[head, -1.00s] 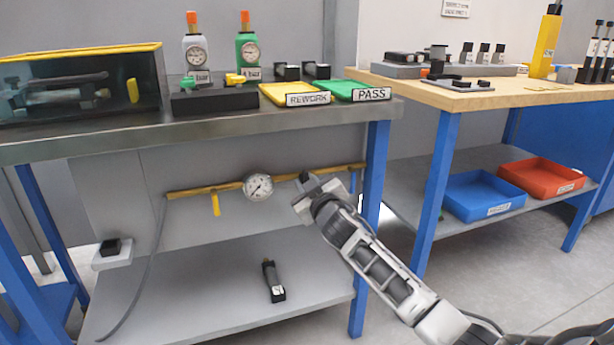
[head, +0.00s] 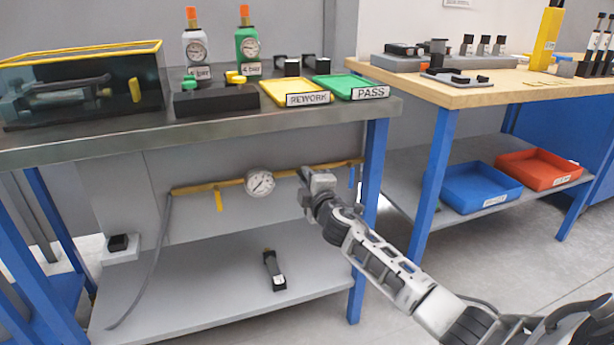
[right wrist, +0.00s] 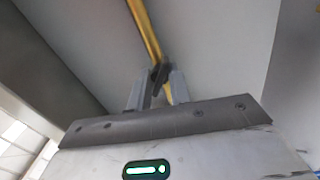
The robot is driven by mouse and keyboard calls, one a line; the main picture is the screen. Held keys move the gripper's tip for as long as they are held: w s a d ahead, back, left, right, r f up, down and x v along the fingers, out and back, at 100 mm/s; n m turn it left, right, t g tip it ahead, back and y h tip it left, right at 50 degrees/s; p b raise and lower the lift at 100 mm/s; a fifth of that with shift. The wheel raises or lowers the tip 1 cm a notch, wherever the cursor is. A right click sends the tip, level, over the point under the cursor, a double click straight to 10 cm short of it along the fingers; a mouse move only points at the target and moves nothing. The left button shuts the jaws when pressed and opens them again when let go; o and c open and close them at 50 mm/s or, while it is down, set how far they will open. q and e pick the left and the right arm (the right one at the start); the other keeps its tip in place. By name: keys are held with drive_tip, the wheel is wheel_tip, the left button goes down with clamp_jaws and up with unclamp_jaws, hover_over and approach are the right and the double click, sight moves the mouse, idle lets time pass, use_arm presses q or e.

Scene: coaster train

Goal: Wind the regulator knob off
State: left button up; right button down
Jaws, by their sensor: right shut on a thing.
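The brass air pipe (head: 225,185) runs along the panel under the left workbench, with a round white gauge (head: 260,183) and a yellow lever (head: 219,201) on it. My right gripper (head: 306,177) is at the pipe, right of the gauge. In the right wrist view its fingers (right wrist: 158,88) are shut on a small dark knob (right wrist: 159,74) at the end of the brass pipe (right wrist: 146,30). The fingers hide part of the knob, and I cannot tell how far it has turned. My left gripper is not in view.
The bench edge (head: 200,134) lies above my right arm, and a blue leg (head: 368,220) stands close to its right. Yellow (head: 290,88) and green (head: 345,82) trays are on the bench top.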

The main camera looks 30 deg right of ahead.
drive_tip(key=n, duration=0.3)
drive_tip(key=n+p, duration=0.1)
drive_tip(key=n, duration=0.2)
drive_tip(key=n+p, duration=0.1)
drive_tip(key=n, duration=0.2)
drive_tip(key=shift+s+f, duration=0.1)
drive_tip(key=shift+f, duration=0.15)
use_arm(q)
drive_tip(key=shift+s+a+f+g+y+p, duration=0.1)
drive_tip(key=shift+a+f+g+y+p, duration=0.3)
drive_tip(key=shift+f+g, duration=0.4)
use_arm(e)
drive_tip(key=c, duration=2.1)
unclamp_jaws()
drive_tip(key=shift+n, duration=0.6)
drive_tip(key=shift+c, duration=0.2)
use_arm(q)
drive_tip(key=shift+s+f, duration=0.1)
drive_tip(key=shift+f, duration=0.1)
use_arm(e)
drive_tip(key=shift+o, duration=0.3)
drive_tip(key=o, duration=0.9)
drive_tip(key=shift+r, duration=0.1)
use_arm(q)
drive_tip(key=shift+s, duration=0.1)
use_arm(e)
drive_tip(key=shift+r, duration=0.1)
